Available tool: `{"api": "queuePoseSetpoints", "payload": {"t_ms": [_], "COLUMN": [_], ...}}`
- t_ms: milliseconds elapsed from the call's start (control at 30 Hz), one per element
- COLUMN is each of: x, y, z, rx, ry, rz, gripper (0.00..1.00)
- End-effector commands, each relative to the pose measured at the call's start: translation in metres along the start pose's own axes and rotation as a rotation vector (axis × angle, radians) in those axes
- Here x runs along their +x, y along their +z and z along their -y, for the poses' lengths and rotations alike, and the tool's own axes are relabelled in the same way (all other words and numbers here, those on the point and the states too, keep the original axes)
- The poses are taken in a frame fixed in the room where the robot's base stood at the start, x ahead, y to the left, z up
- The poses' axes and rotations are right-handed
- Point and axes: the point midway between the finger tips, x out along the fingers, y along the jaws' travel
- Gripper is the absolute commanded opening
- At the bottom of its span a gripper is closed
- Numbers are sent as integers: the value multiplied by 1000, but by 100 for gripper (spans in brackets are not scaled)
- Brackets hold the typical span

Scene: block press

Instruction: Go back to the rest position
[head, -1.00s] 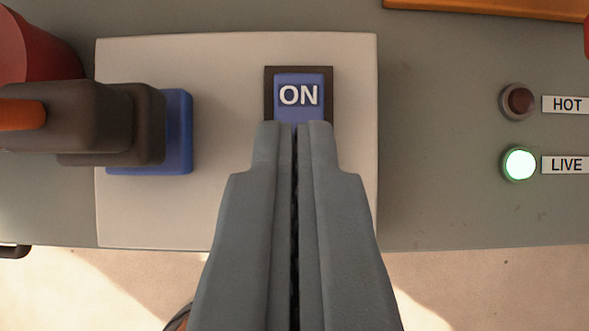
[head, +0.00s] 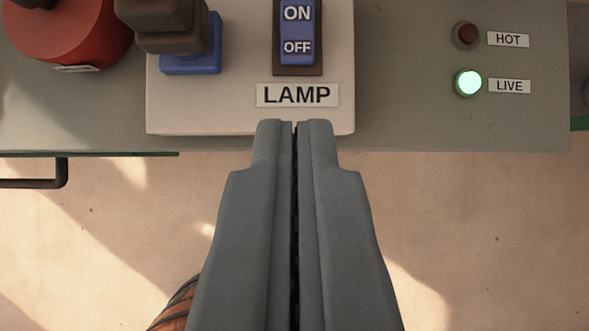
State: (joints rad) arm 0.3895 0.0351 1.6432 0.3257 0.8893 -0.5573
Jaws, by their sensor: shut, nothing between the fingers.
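My gripper (head: 295,126) is shut and empty in the middle of the head view. Its fingertips show just below the LAMP label (head: 297,95), over the front edge of the pale plate (head: 200,108). The blue ON/OFF rocker switch (head: 297,32) sits in a dark frame above the label, apart from the fingertips. Both its ON and OFF marks show. I cannot tell whether the fingers touch the plate.
A blue block (head: 190,62) with a dark handle stands on the plate's left. A red round part (head: 70,35) is further left. The LIVE light (head: 468,82) glows green; the HOT light (head: 467,35) is dark. A dark bar handle (head: 62,172) juts out at left. Bare floor (head: 470,220) lies below the bench.

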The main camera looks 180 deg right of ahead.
Motion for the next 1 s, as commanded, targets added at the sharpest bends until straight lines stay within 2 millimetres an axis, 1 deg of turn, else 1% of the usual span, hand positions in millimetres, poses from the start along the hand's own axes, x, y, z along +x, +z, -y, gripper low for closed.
{"api": "queuePoseSetpoints", "payload": {"t_ms": [233,367,467,667,867,1000], "x": [-2,-17,-37,-81,-123,-150], "y": [0,4,10,30,55,76], "z": [2,15,34,75,112,136], "rx": [-1,-4,-4,-4,-2,-1], "ry": [2,17,37,78,107,120], "rz": [-4,-30,-68,-164,-268,-344], "gripper": [0,0,0,0,0,0]}}
